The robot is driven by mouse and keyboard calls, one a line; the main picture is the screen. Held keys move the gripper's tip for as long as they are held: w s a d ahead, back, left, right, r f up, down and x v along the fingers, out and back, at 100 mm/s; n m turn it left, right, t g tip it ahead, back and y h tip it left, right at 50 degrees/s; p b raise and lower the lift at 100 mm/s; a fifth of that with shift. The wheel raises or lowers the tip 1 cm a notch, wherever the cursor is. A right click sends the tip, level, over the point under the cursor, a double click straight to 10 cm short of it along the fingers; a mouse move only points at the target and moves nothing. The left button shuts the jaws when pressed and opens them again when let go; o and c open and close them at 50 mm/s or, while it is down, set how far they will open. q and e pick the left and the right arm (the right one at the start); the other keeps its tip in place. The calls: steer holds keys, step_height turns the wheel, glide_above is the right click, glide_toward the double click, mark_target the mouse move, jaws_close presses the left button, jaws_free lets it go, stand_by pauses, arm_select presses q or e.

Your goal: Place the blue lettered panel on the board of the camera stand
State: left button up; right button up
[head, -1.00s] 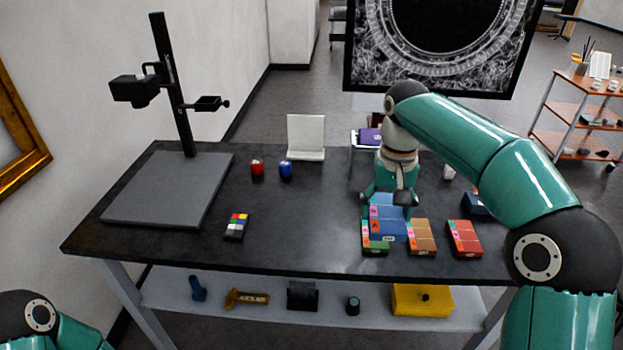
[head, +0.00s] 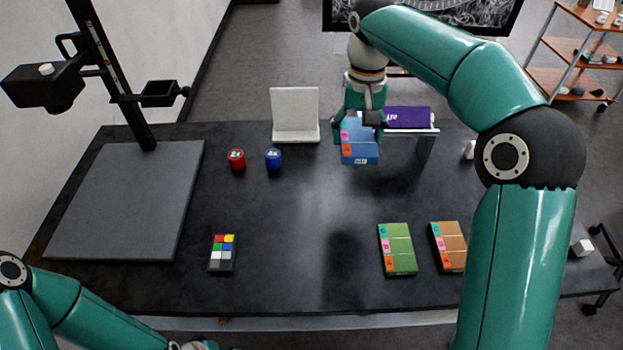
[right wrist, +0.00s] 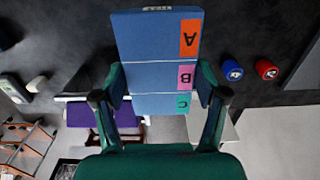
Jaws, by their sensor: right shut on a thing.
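The blue lettered panel (head: 360,154) is in my right gripper (head: 359,122), held above the back part of the dark table. In the right wrist view the blue panel (right wrist: 150,50) shows orange A, pink B and teal C tabs along one edge, between the two fingers (right wrist: 160,98). The camera stand's flat grey board (head: 125,205) lies bare at the table's left, well to the left of the panel. The stand's black post (head: 110,75) rises behind the board. Only part of my left arm shows at the lower left; its gripper is out of view.
A green panel (head: 397,250) and a brown panel (head: 449,246) lie at the front right. The stand's camera (head: 42,87) overhangs the left.

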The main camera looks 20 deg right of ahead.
mark_target(348, 202)
step_height(348, 202, down, 20)
steer(key=shift+r+p, duration=0.15)
steer(key=shift+p, duration=0.15)
stand_by(0.4)
steer(key=o, duration=1.2)
